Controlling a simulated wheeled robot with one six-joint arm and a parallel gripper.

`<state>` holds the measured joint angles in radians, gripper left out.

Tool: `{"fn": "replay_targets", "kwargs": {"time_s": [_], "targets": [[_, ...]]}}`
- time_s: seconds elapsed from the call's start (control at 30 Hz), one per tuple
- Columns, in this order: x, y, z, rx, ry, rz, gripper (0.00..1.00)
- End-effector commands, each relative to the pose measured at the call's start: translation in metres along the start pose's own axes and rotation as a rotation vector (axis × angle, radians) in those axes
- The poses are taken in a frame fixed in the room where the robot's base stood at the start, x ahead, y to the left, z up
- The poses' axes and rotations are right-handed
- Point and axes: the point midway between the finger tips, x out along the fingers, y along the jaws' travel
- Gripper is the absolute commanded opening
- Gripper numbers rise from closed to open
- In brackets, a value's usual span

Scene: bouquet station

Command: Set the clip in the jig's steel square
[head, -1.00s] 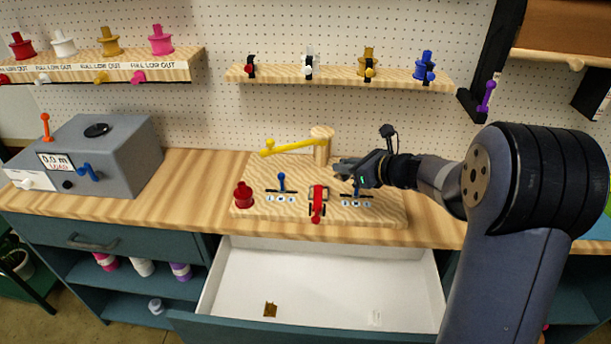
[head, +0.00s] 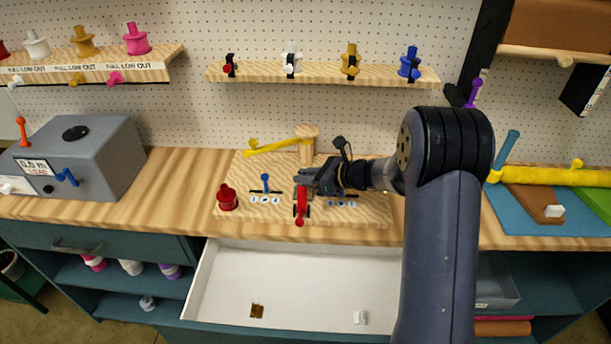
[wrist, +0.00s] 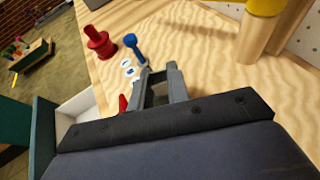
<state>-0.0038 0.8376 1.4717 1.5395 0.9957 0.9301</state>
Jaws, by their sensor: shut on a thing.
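The jig is a wooden board (head: 232,208) on the bench, with a red lever clamp (head: 299,213), a red spool (head: 227,198), a blue-handled lever (head: 265,183) and a yellow swing arm (head: 270,147) on a post. My gripper (head: 308,182) is low over the board, right beside the red clamp. In the wrist view its fingers (wrist: 157,80) stand a little apart, with a small grey piece between the tips. I take it for the clip, but its shape is unclear. The steel square cannot be made out; my gripper and the clamp cover that area.
The white drawer (head: 210,290) is open below the jig, holding a small brown piece (head: 257,311) and a white piece (head: 360,317). A grey load tester (head: 110,150) stands at left. A blue mat (head: 500,215) with a yellow roll (head: 540,178) lies at right.

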Motion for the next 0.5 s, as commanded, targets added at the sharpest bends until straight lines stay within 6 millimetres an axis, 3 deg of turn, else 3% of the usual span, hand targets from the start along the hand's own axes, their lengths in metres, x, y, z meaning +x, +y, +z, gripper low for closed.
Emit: {"fn": "replay_targets", "kwargs": {"time_s": [0.5], "targets": [[0.0045,-0.0001,-0.0107,0.000,-0.001,-0.001,0.00]]}}
